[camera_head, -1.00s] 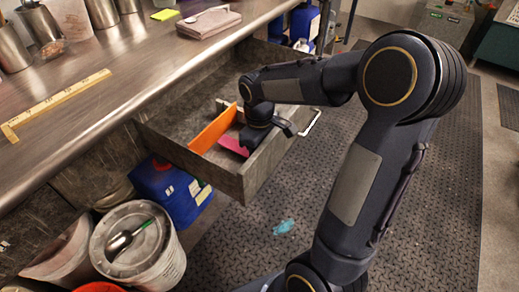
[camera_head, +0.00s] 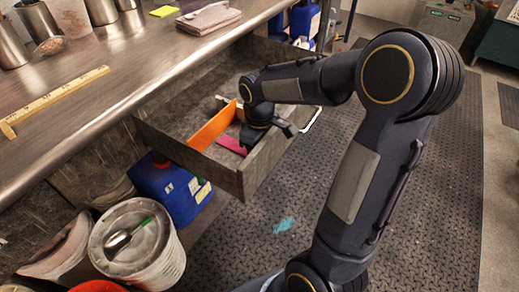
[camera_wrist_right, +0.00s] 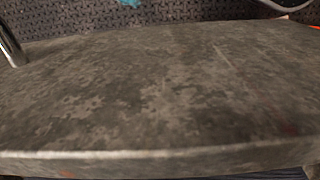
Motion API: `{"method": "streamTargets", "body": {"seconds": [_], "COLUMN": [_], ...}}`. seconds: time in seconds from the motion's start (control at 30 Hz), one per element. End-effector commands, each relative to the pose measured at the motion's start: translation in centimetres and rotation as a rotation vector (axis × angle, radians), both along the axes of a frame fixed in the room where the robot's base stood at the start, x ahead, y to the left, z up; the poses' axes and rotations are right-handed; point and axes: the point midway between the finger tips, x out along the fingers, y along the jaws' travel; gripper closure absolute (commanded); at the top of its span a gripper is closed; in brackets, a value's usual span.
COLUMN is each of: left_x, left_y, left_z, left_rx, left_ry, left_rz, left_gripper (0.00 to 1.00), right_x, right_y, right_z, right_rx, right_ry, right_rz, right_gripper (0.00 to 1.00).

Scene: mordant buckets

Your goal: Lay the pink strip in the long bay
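The pink strip (camera_head: 231,145) is low in the open grey drawer (camera_head: 190,163), near its front corner. It lies on the right side of an upright orange divider (camera_head: 213,128). My right gripper (camera_head: 249,143) reaches down into the drawer beside the pink strip. Its fingertips are hidden by its own body and the drawer wall, so its opening and any contact with the strip cannot be told. My left gripper is out of view.
A blue container (camera_head: 170,190) and white bucket (camera_head: 150,262) stand below. The drawer handle (camera_head: 312,120) sticks out at right.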

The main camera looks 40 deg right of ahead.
Motion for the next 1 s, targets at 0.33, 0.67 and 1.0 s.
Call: {"method": "streamTargets", "body": {"seconds": [0.33, 0.67, 1.0], "left_x": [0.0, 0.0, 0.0], "left_y": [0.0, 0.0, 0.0], "left_z": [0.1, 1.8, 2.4], "left_rx": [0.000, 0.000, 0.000], "left_ry": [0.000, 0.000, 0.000], "left_rz": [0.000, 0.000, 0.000], "left_gripper": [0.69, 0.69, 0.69], "right_x": [0.0, 0.1, 0.0], "right_y": [0.0, 0.0, 0.0], "right_z": [0.2, 5.2, 7.9], "right_rx": [0.000, 0.000, 0.000], "right_ry": [-0.001, -0.004, -0.001], "right_rz": [0.000, 0.000, 0.000], "right_gripper": [0.39, 0.39, 0.39]}}
